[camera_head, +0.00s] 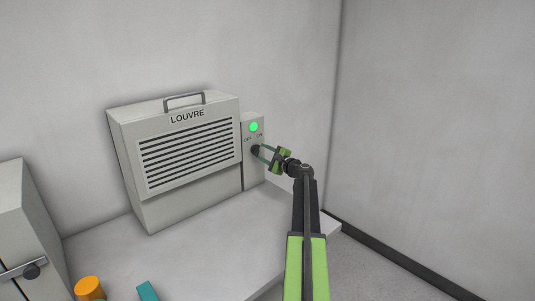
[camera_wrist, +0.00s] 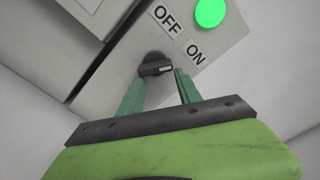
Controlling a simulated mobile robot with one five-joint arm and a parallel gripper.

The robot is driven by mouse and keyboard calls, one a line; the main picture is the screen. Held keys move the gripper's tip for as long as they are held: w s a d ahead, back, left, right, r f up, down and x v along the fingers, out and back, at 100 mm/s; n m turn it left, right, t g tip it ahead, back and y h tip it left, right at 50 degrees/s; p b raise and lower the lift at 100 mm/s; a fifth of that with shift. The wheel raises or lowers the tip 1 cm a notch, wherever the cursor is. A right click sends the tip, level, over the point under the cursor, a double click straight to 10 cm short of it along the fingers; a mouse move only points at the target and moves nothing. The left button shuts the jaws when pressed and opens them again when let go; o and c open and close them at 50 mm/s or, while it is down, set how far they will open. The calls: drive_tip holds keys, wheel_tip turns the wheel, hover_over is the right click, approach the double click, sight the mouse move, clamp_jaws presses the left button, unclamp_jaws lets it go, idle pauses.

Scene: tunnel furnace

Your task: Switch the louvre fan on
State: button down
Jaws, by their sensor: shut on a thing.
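The louvre fan (camera_head: 187,155) is a pale grey box with dark slats, a top handle and the word LOUVRE. Its control panel (camera_head: 254,176) is on the right side, with OFF and ON labels and a bright green lamp (camera_head: 253,127). The lamp also shows in the wrist view (camera_wrist: 209,12). A black rotary knob (camera_wrist: 154,65) sits below the labels, its pale mark on the side nearer ON. My gripper (camera_head: 261,150) is at the knob, its green fingers (camera_wrist: 160,77) on either side and shut on it. The fingers partly hide the knob in the head view.
The fan stands on a pale worktop (camera_head: 215,240) against the wall. A grey cabinet (camera_head: 30,235) with a latch is at the left. An orange cylinder (camera_head: 89,289) and a teal block (camera_head: 148,291) are at the front. Walls are behind and right.

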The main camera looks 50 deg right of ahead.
drive_tip(key=c, duration=0.7)
unclamp_jaws()
drive_tip(key=shift+w+a+r+y, duration=0.15)
drive_tip(key=shift+w+a+y, duration=0.2)
drive_tip(key=shift+a, duration=0.35)
drive_tip(key=s, duration=1.8)
